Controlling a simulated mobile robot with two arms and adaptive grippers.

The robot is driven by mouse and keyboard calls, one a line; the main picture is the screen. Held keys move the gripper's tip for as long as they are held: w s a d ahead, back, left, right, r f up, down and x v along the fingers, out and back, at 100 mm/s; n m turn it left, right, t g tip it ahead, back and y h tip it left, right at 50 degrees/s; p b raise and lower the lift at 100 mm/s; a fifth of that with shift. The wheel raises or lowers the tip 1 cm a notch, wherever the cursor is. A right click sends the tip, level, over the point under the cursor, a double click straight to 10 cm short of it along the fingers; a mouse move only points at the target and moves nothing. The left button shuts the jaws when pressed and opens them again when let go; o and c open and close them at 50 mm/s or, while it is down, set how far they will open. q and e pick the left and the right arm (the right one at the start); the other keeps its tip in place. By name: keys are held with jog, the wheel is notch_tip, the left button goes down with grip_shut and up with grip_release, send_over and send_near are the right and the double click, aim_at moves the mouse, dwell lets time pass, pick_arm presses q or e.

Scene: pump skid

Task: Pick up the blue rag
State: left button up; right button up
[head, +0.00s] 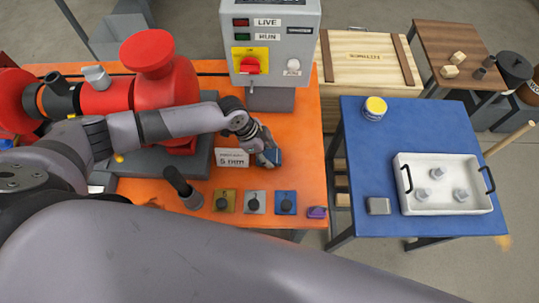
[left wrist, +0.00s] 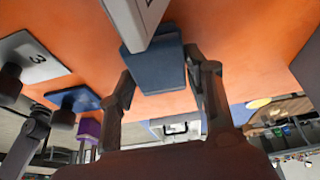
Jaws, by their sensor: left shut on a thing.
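The blue rag (head: 276,157) is a small folded dark-blue piece over the orange table, to the right of a white sign. My left gripper (head: 267,155) points down at it and is shut on it. In the left wrist view the rag (left wrist: 158,75) sits between the two dark fingers of the left gripper (left wrist: 162,82). The fingers hide part of it in the head view. I cannot tell whether it is clear of the table. My right gripper is not in view.
A white "5 mm" sign (head: 232,157) stands close beside the left gripper. A grey control box (head: 270,45) and red pump (head: 150,90) stand behind. Knobbed plates (head: 254,202) and a purple item (head: 317,212) line the front edge. A blue table (head: 365,150) with a white tray (head: 425,207) is right.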

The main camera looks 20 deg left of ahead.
aim_at(268, 155)
pick_arm(q)
jog(key=shift+r, duration=0.1)
notch_tip(268, 155, up, 20)
jog(key=b, duration=0.4)
